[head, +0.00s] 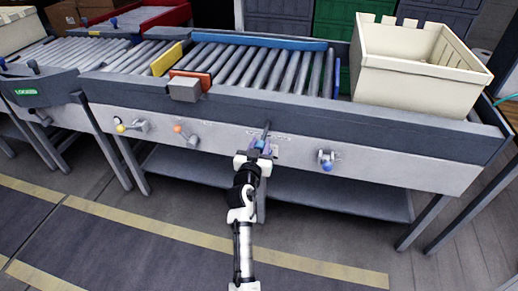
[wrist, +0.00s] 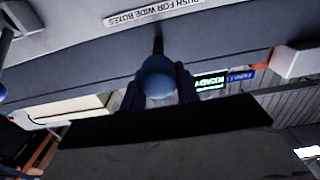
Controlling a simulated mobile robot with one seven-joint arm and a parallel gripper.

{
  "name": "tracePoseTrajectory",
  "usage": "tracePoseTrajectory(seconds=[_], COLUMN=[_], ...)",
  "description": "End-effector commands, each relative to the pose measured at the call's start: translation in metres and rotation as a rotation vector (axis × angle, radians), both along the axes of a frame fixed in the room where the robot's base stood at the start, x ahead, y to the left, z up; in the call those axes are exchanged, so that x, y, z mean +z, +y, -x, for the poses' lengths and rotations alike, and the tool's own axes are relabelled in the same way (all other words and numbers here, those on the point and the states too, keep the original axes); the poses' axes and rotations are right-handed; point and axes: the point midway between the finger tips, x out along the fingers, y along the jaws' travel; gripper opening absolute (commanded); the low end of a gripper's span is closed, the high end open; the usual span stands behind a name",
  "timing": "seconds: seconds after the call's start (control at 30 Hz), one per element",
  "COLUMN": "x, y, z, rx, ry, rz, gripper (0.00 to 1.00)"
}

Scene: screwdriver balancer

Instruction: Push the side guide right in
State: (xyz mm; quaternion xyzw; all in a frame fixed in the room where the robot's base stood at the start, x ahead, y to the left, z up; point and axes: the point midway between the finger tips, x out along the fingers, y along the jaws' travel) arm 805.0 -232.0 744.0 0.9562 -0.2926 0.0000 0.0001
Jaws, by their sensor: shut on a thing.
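A long blue rail (head: 260,41), which looks like the side guide, runs along the far side of the rollers. My gripper (head: 258,151) is at the front panel of the conveyor frame, near its middle. In the wrist view my gripper (wrist: 160,88) has its dark fingers on both sides of a round blue knob (wrist: 157,75) and is shut on it. A dark rod runs from the knob toward the panel. A label (wrist: 155,12) there, upside down in this view, reads "PUSH FOR WIDE BOXES". The fingertips are partly hidden by the knob.
Other front-panel controls are a yellow knob (head: 121,128), an orange knob (head: 178,129) and another blue knob (head: 327,166). A yellow bar (head: 167,59) and an orange bar (head: 190,77) stand at the rollers. A cream crate (head: 420,75) sits at the right end. The floor in front is clear.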

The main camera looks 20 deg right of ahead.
Motion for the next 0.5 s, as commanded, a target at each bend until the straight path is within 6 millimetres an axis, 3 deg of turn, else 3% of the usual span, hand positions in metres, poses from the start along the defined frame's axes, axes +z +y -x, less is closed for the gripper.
tracePoseTrajectory(seconds=[0.3,0.5], x=[-0.003,-0.001], y=[-0.036,-0.049], z=[-0.054,-0.074], rx=[-0.001,0.001], ry=[-0.003,-0.002], rz=[0.001,0.001], gripper=[0.00,0.00])
